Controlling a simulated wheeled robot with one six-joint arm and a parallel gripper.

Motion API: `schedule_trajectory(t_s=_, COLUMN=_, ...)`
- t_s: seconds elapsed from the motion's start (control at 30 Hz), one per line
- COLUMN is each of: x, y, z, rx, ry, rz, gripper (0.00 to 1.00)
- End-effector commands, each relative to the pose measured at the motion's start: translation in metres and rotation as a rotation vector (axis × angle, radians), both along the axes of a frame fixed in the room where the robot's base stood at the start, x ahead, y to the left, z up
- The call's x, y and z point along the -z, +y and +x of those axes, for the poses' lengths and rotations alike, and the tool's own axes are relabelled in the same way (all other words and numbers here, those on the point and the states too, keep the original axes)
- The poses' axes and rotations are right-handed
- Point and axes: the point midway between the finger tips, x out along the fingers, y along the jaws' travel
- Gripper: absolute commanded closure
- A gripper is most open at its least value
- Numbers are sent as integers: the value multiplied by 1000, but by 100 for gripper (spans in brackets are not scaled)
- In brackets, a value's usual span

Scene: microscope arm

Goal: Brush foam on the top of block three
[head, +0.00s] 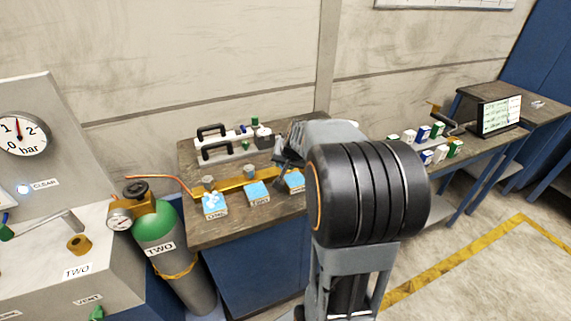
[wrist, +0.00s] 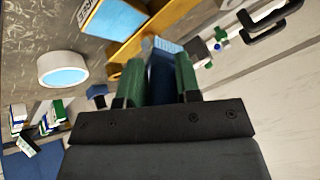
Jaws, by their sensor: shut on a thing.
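Three blue-topped blocks stand in a row before a brass bar on the wooden bench. Block one (head: 215,206) is at the left with white foam on its top. Block two (head: 257,191) is in the middle, its top looking plain blue. Block three (head: 295,180) is at the right, partly hidden by my arm; it also shows cut off at the top of the wrist view (wrist: 115,18). My gripper (wrist: 160,75) is shut on a blue handle, seemingly the brush (wrist: 162,78), apart from block three. Whether the pale piece beyond it is bristles, I cannot tell.
The brass bar (head: 235,183) with grey fittings runs behind the blocks. A white round cup (wrist: 63,69) with blue inside stands near block three.

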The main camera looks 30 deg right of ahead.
Motion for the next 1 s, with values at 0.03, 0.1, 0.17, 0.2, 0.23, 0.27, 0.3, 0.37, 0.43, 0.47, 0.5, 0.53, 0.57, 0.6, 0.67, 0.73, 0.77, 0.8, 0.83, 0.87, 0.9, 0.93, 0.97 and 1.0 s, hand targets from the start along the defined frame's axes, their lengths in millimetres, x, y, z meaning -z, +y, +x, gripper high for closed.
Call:
schedule_trajectory(t_s=0.03, x=-9, y=0, z=0, rx=-2, ry=-1, rz=-1, gripper=96)
schedule_trajectory(t_s=0.1, x=-15, y=1, z=1, rx=-3, ry=0, rz=-1, gripper=96)
schedule_trajectory(t_s=0.17, x=-20, y=1, z=1, rx=-4, ry=-1, rz=-1, gripper=96)
schedule_trajectory(t_s=0.2, x=-23, y=2, z=1, rx=-5, ry=-1, rz=-1, gripper=96)
schedule_trajectory(t_s=0.23, x=-24, y=2, z=1, rx=-5, ry=-1, rz=-1, gripper=96)
schedule_trajectory(t_s=0.27, x=-26, y=2, z=1, rx=-5, ry=-1, rz=-1, gripper=96)
schedule_trajectory(t_s=0.3, x=-26, y=2, z=1, rx=-6, ry=-1, rz=-2, gripper=96)
schedule_trajectory(t_s=0.37, x=-27, y=2, z=1, rx=-6, ry=0, rz=-1, gripper=96)
schedule_trajectory(t_s=0.43, x=-26, y=2, z=1, rx=-6, ry=0, rz=-1, gripper=96)
schedule_trajectory(t_s=0.47, x=-26, y=2, z=1, rx=-6, ry=0, rz=-1, gripper=96)
schedule_trajectory(t_s=0.5, x=-26, y=2, z=1, rx=-6, ry=0, rz=-1, gripper=96)
schedule_trajectory(t_s=0.53, x=-26, y=2, z=1, rx=-6, ry=0, rz=-1, gripper=96)
schedule_trajectory(t_s=0.57, x=-26, y=2, z=1, rx=-5, ry=0, rz=-1, gripper=96)
schedule_trajectory(t_s=0.6, x=-26, y=2, z=1, rx=-5, ry=0, rz=-1, gripper=96)
schedule_trajectory(t_s=0.67, x=-26, y=2, z=1, rx=-5, ry=0, rz=-1, gripper=96)
schedule_trajectory(t_s=0.73, x=-26, y=2, z=1, rx=-5, ry=0, rz=-1, gripper=96)
schedule_trajectory(t_s=0.77, x=-26, y=2, z=1, rx=-5, ry=0, rz=-1, gripper=96)
schedule_trajectory(t_s=0.8, x=-26, y=2, z=1, rx=-5, ry=0, rz=-1, gripper=96)
schedule_trajectory(t_s=0.83, x=-25, y=2, z=1, rx=-6, ry=0, rz=-1, gripper=96)
schedule_trajectory(t_s=0.87, x=-25, y=3, z=1, rx=-8, ry=0, rz=-1, gripper=96)
schedule_trajectory(t_s=0.9, x=-24, y=5, z=2, rx=-14, ry=0, rz=0, gripper=96)
schedule_trajectory(t_s=0.93, x=-23, y=8, z=3, rx=-22, ry=0, rz=1, gripper=96)
schedule_trajectory(t_s=0.97, x=-21, y=11, z=4, rx=-33, ry=0, rz=3, gripper=96)
schedule_trajectory(t_s=1.0, x=-18, y=17, z=6, rx=-52, ry=1, rz=3, gripper=96)
